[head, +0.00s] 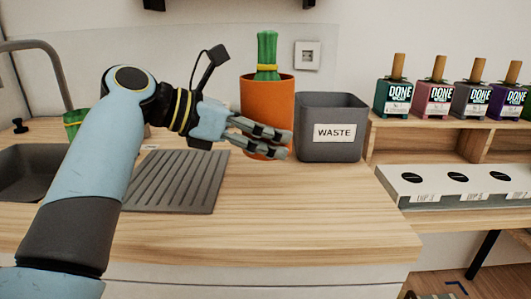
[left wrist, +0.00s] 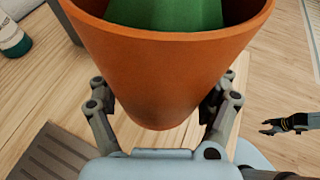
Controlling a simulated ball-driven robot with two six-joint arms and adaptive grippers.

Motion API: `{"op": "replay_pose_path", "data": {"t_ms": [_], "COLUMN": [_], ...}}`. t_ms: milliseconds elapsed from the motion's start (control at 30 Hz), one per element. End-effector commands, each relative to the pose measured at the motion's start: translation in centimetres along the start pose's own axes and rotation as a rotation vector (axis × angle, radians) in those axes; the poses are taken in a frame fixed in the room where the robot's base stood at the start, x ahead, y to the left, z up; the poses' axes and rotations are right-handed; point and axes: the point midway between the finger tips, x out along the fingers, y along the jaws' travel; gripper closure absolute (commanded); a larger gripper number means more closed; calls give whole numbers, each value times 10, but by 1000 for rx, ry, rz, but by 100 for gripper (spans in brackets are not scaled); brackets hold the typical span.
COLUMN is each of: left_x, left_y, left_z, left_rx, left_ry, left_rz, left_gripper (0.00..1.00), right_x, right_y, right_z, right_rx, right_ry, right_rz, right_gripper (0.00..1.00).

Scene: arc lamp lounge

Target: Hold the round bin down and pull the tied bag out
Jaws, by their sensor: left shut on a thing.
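The round orange bin (head: 268,92) stands on the wooden counter, left of the grey waste box. The green tied bag (head: 267,45) is in it; its gathered neck with a yellow tie sticks up above the rim. The bag's lower part is hidden inside. My left gripper (head: 287,145) is shut on the bin low on its body. In the left wrist view its fingers lie on both sides of the orange bin (left wrist: 165,75), and the green bag (left wrist: 165,14) shows at the mouth. My right gripper (left wrist: 272,127) shows small at the right of that view, apart from the bin, its fingers spread and empty.
The grey waste box (head: 333,133) stands close to the bin's right. A ribbed grey drain mat (head: 175,182) and a sink (head: 30,170) lie to the left. A shelf with several labelled bottles (head: 393,97) is at the right. The counter's front is clear.

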Motion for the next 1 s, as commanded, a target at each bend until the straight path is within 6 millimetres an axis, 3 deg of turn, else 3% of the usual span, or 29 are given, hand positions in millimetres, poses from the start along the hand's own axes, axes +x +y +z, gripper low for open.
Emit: {"op": "replay_pose_path", "data": {"t_ms": [133,500,1000], "left_x": [-6,-6,5], "left_y": [0,0,0], "left_z": [15,16,-12], "left_rx": [2,1,-1], "left_ry": [-1,-1,0], "left_rz": [0,0,1], "left_gripper": [67,67,67], "right_x": [-4,-4,-6], "right_y": [0,0,-1], "right_z": [-2,-2,-3], "right_rx": [0,0,1], "right_ry": [2,2,3], "right_rz": [0,0,-1], "right_gripper": [60,60,60]}}
